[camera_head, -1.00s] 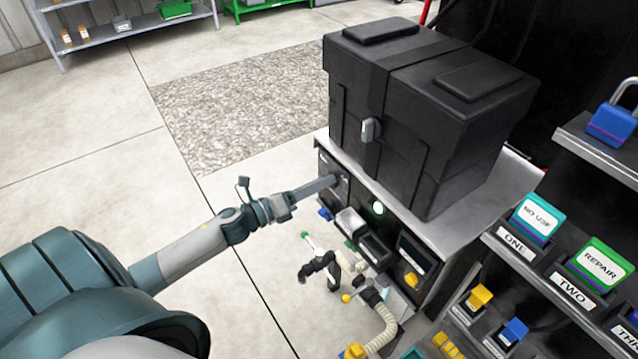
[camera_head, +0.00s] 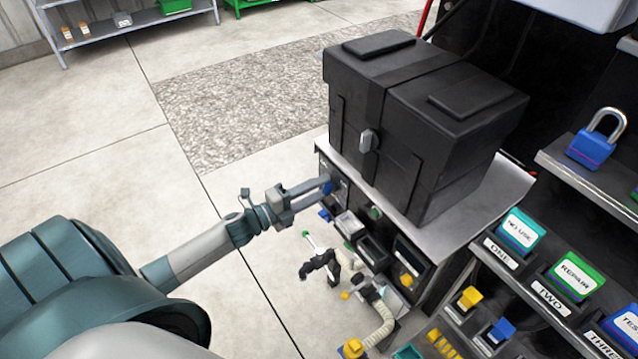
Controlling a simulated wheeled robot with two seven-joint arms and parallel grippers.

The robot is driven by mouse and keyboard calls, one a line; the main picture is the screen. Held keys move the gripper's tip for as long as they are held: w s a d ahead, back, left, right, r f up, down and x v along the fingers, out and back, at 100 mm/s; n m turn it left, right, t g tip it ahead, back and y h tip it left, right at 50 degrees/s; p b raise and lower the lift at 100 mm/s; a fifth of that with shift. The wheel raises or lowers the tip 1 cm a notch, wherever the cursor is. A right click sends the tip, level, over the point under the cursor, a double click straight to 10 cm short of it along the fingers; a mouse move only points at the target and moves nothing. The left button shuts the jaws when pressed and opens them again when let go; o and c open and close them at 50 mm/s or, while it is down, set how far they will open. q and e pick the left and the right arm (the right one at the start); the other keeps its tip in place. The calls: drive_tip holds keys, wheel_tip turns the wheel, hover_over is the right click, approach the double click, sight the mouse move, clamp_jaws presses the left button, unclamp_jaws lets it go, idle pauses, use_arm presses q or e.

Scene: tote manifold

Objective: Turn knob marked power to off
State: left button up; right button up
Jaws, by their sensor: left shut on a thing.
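My left gripper (camera_head: 318,187) reaches in from the left to the upper left of the cabinet front (camera_head: 418,268). It is shut on a small blue knob (camera_head: 327,186), of which only a part shows between the fingertips. The knob's marking is too small to read. A round green lamp (camera_head: 375,213) on the cabinet front looks dark. My right gripper is not in view.
A black tote (camera_head: 430,120) stands on the cabinet top (camera_head: 487,205). Hoses and fittings (camera_head: 380,315) are below the front. A rack at the right holds labelled cards (camera_head: 523,230) and a blue padlock (camera_head: 592,150). The floor at left is clear.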

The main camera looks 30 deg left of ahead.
use_arm(q)
drive_tip(key=shift+f+n+p, duration=0.15)
drive_tip(key=shift+n+p, duration=0.9)
drive_tip(key=shift+n, duration=1.3)
drive_tip(key=shift+f+n+p, duration=0.1)
drive_tip(key=shift+n+p, duration=0.95)
drive_tip(key=shift+n, duration=1.3)
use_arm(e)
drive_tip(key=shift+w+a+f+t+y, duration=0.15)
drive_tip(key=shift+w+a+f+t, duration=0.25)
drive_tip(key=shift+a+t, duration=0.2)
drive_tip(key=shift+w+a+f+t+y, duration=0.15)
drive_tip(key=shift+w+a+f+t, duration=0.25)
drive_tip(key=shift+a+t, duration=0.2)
use_arm(q)
drive_tip(key=o, duration=1)
drive_tip(key=shift+o, duration=0.2)
drive_tip(key=shift+s, duration=0.1)
drive_tip(key=b+v, duration=0.1)
drive_tip(key=v, duration=1.6)
drive_tip(key=shift+s+b, duration=0.15)
drive_tip(key=shift+b, duration=0.25)
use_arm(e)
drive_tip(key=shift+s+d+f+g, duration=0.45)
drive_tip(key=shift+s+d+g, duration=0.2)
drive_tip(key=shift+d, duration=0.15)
